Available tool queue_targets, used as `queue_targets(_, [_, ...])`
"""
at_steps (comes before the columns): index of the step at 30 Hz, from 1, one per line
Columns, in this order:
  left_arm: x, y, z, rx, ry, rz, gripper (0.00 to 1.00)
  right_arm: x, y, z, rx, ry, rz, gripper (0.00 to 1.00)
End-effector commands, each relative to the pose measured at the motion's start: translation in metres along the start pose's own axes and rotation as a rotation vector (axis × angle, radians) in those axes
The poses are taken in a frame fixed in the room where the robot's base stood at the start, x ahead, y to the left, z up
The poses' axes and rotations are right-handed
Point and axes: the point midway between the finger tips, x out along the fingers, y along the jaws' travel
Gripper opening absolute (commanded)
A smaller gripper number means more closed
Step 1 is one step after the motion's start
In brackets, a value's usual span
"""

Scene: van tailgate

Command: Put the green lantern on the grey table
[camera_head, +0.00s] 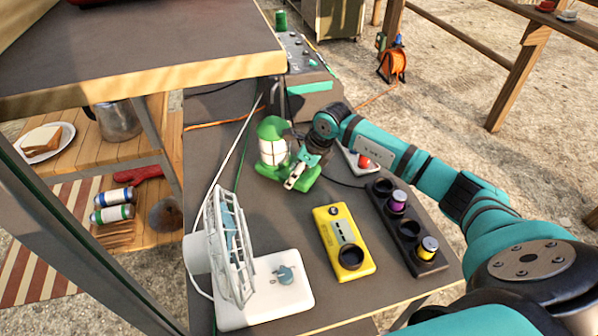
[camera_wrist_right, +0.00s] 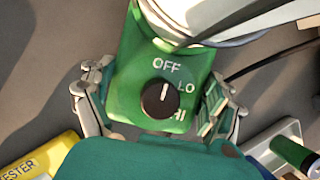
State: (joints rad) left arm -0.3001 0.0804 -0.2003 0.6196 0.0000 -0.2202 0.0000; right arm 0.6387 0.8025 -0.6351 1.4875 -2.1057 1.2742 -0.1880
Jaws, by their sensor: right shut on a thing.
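The green lantern (camera_head: 272,149) has a green cap, a pale caged middle and a green base. It appears upright at the far part of the lower grey table (camera_head: 300,225); I cannot tell whether its base touches the top. My right gripper (camera_head: 296,175) is shut on the lantern's base from its near right side. In the right wrist view the lantern's base (camera_wrist_right: 180,65), with a black knob marked OFF, LO and HI, sits between the fingers of my right gripper (camera_wrist_right: 160,105). My left gripper is not in view.
A white fan (camera_head: 232,245), a yellow tester (camera_head: 343,243) and a black tray (camera_head: 410,235) with jars stand nearer on the grey table. A higher grey surface (camera_head: 140,55) with a wooden edge overhangs at left. Bare grey top lies between fan and tester.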

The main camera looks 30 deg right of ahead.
Motion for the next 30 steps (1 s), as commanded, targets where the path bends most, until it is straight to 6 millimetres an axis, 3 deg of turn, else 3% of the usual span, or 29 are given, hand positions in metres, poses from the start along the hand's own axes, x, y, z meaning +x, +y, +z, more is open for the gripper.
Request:
queue_targets(1, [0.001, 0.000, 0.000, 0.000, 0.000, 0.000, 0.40, 0.000, -0.001, 0.001, 0.000, -0.005, -0.001, 0.30])
queue_targets(2, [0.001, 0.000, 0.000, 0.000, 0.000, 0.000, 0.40, 0.001, 0.000, -0.001, 0.000, 0.001, 0.000, 0.91])
queue_targets(4, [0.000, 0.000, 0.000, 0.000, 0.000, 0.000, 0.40, 0.001, 0.000, -0.001, 0.000, 0.000, 0.000, 1.00])
queue_targets(16, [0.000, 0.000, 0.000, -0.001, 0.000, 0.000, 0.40, -0.009, -0.001, 0.000, 0.000, -0.002, -0.002, 1.00])
queue_targets(30, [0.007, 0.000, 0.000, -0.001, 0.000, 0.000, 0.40, -0.100, -0.001, 0.000, -0.001, -0.001, -0.003, 1.00])
